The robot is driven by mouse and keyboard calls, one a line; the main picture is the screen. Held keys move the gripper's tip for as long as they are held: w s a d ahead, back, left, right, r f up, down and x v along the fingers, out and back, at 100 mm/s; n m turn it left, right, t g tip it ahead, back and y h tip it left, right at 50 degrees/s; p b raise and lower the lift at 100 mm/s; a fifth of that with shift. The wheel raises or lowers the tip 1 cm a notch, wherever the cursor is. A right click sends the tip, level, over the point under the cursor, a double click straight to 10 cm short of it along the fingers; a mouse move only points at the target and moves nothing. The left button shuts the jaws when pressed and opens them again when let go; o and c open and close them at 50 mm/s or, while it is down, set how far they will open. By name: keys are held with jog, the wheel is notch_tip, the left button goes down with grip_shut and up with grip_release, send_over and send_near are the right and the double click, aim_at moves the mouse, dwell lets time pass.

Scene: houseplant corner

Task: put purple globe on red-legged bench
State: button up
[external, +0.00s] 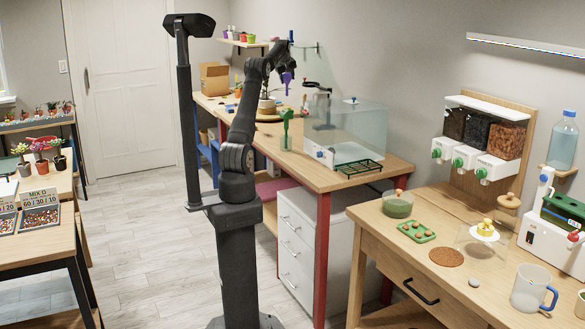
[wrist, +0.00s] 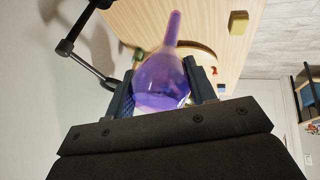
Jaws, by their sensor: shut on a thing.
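The purple globe (external: 288,78) is a translucent bulb with a narrow stem. My gripper (external: 283,65) is shut on it, high above the back part of the red-legged bench (external: 312,178), which has a wooden top and red legs. In the wrist view the purple globe (wrist: 160,82) sits between the two dark fingers of my gripper (wrist: 162,90), its stem pointing away from the wrist. The globe is clear of the bench top, and a wooden surface (wrist: 208,32) shows beyond it.
A green globe (external: 286,120) stands on the bench below my gripper. The bench's near left top looks clear. A cardboard box (external: 214,78) stands at the far end.

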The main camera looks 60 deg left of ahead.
notch_tip(320, 180, down, 13)
jog(key=s+a+f, duration=0.4)
jog(key=a+f, duration=0.6)
jog(key=shift+s+a+f, duration=0.25)
jog(key=shift+s+a, duration=0.05)
jog(key=shift+a, duration=0.05)
jog(key=o, duration=1)
jog(key=shift+f, duration=0.15)
jog(key=v, duration=1.2)
